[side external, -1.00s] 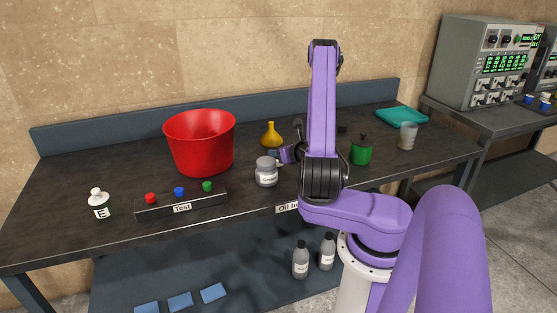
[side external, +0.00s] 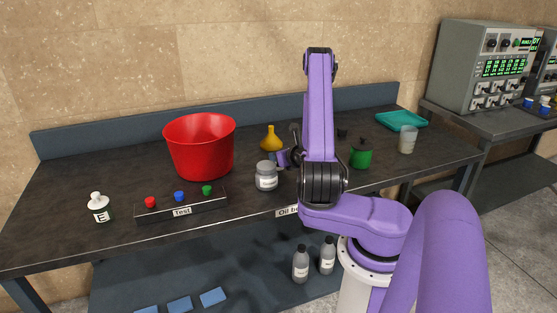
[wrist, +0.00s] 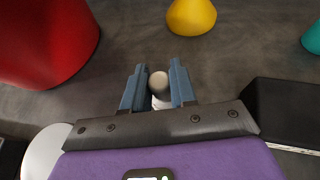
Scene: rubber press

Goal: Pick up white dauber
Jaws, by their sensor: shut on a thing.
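The white dauber (wrist: 158,86) shows in the wrist view as a pale rounded top with a white part below it. It stands between the two blue-grey fingers of my gripper (wrist: 157,89), which is shut on it. The lower part of the dauber is hidden by the gripper body. In the side external view my arm covers the fingertips and the dauber; only a bit of my purple hand shows behind the jar (side external: 266,177).
A red bucket (side external: 199,147) and yellow flask (side external: 270,138) stand behind. A green container (side external: 361,154), a beaker (side external: 407,140) and a teal tray (side external: 401,119) are right. A button box (side external: 182,205) and white bottle (side external: 98,208) are front left. A dark block (wrist: 288,112) is close right.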

